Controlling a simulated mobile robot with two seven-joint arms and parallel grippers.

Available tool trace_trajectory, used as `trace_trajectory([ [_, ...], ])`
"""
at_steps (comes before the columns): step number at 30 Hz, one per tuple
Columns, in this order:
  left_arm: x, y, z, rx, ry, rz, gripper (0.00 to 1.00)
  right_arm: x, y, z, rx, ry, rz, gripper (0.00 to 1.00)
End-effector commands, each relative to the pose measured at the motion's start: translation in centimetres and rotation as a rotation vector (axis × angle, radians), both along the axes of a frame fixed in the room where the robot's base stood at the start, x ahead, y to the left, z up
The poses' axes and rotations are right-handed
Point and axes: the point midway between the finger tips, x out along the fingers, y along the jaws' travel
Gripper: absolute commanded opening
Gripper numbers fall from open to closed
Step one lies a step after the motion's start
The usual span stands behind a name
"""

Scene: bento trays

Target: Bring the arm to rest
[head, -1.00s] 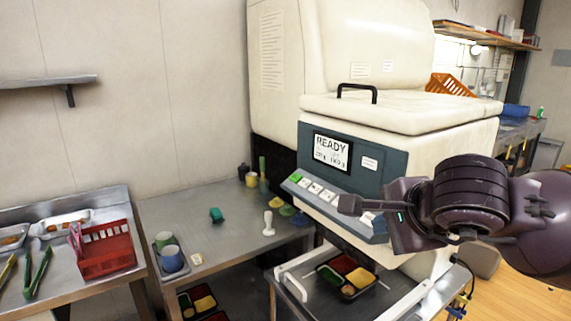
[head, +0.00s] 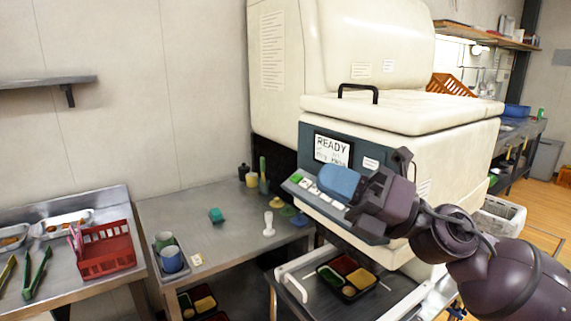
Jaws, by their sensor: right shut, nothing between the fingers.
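My right arm comes in from the lower right. Its gripper (head: 342,186) is in front of the control panel (head: 350,157) of the cream machine, over the right part of the button row. The gripper is shut, with no item held; a blue block-shaped part shows at its front end. Its fingertips are hard to make out, and I cannot tell whether it touches the panel. The panel's screen (head: 331,149) reads READY, with smaller blurred text below. A green button (head: 297,177) shows left of the gripper. My left gripper is not in view.
A bento tray (head: 347,294) with colored food sits on the frame below the machine. A metal table (head: 222,245) holds cups, a white stamp-like object (head: 268,222) and small items. A red basket (head: 105,250) stands at left. A grey crate (head: 500,220) is behind my arm.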

Motion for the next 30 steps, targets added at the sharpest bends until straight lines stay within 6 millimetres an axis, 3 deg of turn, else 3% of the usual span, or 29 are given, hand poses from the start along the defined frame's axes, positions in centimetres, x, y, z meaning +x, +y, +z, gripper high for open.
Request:
trace_trajectory([
  [3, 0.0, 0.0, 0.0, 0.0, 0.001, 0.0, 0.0, 3.2, -3.0, -3.1, 0.248, 0.322, -0.063, 0.0],
  [7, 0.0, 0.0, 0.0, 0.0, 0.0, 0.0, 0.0, 5.9, -6.4, -8.0, 0.483, 0.641, -0.142, 0.0],
  [10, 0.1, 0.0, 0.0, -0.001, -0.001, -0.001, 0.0, 7.1, -9.1, -13.0, 0.646, 0.868, -0.209, 0.0],
  [14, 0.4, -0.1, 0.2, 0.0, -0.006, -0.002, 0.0, 7.1, -12.1, -20.2, 0.834, 1.135, -0.298, 0.0],
  [20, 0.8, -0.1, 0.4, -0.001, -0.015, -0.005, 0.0, 3.9, -15.7, -31.4, 1.091, 1.475, -0.431, 0.0],
  [24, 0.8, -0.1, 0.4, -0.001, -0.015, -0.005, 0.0, -0.3, -17.5, -38.3, 1.247, 1.648, -0.516, 0.0],
  [30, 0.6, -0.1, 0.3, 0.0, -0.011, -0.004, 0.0, -7.9, -19.6, -46.2, 1.429, 1.792, -0.652, 0.0],
])
